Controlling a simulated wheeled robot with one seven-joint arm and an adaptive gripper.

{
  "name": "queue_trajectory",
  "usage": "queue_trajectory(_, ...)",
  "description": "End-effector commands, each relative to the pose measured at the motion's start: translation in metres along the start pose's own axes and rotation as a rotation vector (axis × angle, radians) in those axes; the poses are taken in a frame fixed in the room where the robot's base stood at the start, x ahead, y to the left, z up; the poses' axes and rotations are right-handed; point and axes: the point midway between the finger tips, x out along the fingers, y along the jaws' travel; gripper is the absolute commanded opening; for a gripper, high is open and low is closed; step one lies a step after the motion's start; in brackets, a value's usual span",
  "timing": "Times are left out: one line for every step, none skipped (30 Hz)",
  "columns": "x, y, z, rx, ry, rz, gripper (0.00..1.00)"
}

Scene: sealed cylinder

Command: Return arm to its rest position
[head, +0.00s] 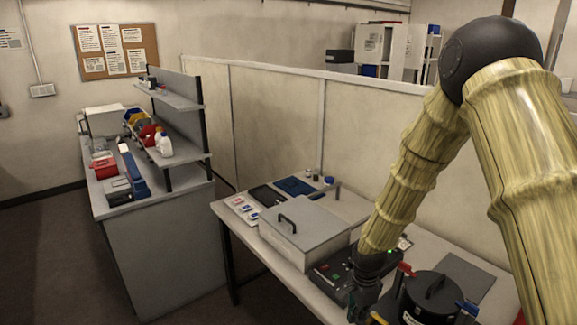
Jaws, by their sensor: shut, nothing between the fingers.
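My arm, with a bamboo-like pattern, comes down from the upper right of the head view to the worktable. My gripper (360,306) is shut and empty, pointing down near the table's front edge. It is small and dark here, and its fingertips are hard to make out. It is beside a black lidded cylinder (432,292), which stands upright to its right with a handle on top and red and blue parts at its sides. A dark panel with small lights (335,277) lies just behind and left of my gripper.
A grey lidded box (303,238) stands left of the panel on the worktable (243,233). A flat grey plate (462,277) lies right of the cylinder. A partition (270,120) runs behind. A second bench (160,250) with a shelf stands left. Floor at far left is clear.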

Motion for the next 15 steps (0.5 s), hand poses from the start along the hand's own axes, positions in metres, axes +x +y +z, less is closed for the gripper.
queue_trajectory(0.01,0.006,0.001,-0.019,-0.005,0.005,0.0)
queue_trajectory(0.014,0.009,0.002,-0.031,-0.008,0.004,0.0)
queue_trajectory(0.021,0.013,0.003,-0.049,-0.012,0.004,0.0)
queue_trajectory(0.026,0.016,0.004,-0.064,-0.016,0.005,0.0)
queue_trajectory(0.03,0.019,0.005,-0.078,-0.019,0.004,0.0)
queue_trajectory(0.036,0.024,0.006,-0.098,-0.023,0.004,0.0)
queue_trajectory(0.042,0.028,0.007,-0.116,-0.027,0.004,0.0)
queue_trajectory(0.047,0.032,0.008,-0.133,-0.03,0.003,0.0)
queue_trajectory(0.055,0.037,0.009,-0.157,-0.035,0.003,0.0)
queue_trajectory(0.061,0.042,0.011,-0.176,-0.038,0.001,0.0)
queue_trajectory(0.067,0.047,0.012,-0.196,-0.042,0.001,0.0)
queue_trajectory(0.077,0.054,0.014,-0.226,-0.047,0.001,0.0)
queue_trajectory(0.083,0.06,0.015,-0.25,-0.051,-0.001,0.0)
queue_trajectory(0.092,0.067,0.017,-0.277,-0.055,-0.002,0.0)
queue_trajectory(0.104,0.078,0.019,-0.317,-0.061,-0.003,0.0)
